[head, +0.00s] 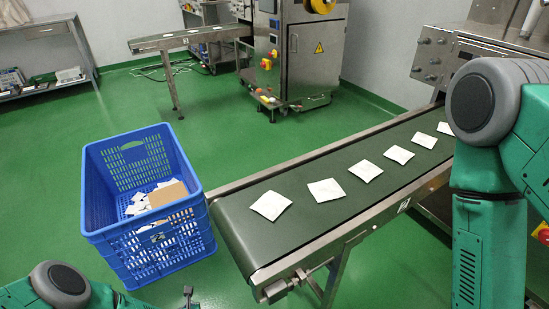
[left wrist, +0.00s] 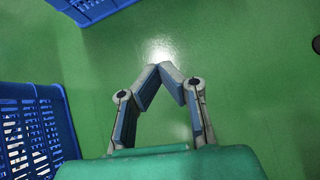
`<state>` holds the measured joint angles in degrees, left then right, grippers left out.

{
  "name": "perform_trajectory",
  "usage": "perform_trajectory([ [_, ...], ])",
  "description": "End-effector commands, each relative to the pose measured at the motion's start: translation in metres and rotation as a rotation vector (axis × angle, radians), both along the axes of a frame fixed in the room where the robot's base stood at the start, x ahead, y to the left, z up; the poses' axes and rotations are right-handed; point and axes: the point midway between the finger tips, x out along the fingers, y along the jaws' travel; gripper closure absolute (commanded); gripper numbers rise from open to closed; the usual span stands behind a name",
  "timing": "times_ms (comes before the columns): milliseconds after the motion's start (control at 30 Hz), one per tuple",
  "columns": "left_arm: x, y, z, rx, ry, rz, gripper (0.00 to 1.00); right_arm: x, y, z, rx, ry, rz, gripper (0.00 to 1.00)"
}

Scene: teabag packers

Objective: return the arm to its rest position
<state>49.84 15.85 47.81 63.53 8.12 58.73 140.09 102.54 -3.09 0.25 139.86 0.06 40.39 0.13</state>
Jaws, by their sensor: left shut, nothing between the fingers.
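My left gripper (left wrist: 160,70) is shut and empty in the left wrist view, its fingertips meeting in a point above bare green floor. My left arm (head: 65,286) shows at the lower left of the head view, in front of the blue crate (head: 98,232). My right arm (head: 490,215) is bent at the right edge of the head view, in front of part of the conveyor. My right gripper is out of view.
The crate holds white teabag packets and a brown piece of card. The conveyor (head: 238,230) carries several white packets (head: 270,205). Blue crate walls (left wrist: 40,125) stand left of the gripper. A steel machine (head: 312,60) stands behind. Open green floor lies between.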

Motion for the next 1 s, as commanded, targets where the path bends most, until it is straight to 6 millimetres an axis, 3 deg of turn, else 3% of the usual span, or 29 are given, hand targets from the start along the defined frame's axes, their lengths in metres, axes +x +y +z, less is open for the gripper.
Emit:
perform_trajectory([
  [367,-0.012,-0.084,0.055,0.173,0.128,-0.554,1.00,0.000,0.000,0.021,0.000,0.000,0.001,1.00],
  [467,-0.024,-0.108,0.078,0.261,0.164,-0.777,1.00,0.000,0.000,0.029,0.000,0.000,0.001,1.00],
  [633,-0.064,-0.138,0.133,0.510,0.229,-1.326,1.00,0.000,0.000,0.049,0.000,0.000,0.000,1.00],
  [767,-0.109,-0.131,0.182,0.770,0.274,-1.816,1.00,0.000,0.000,0.067,0.000,0.000,0.000,1.00],
  [867,-0.145,-0.107,0.221,0.967,0.304,-2.178,1.00,0.000,-0.001,0.079,0.000,0.000,0.001,1.00],
  [1000,-0.191,-0.059,0.279,1.198,0.340,-2.646,1.00,0.000,-0.001,0.096,0.000,0.000,0.001,1.00],
])
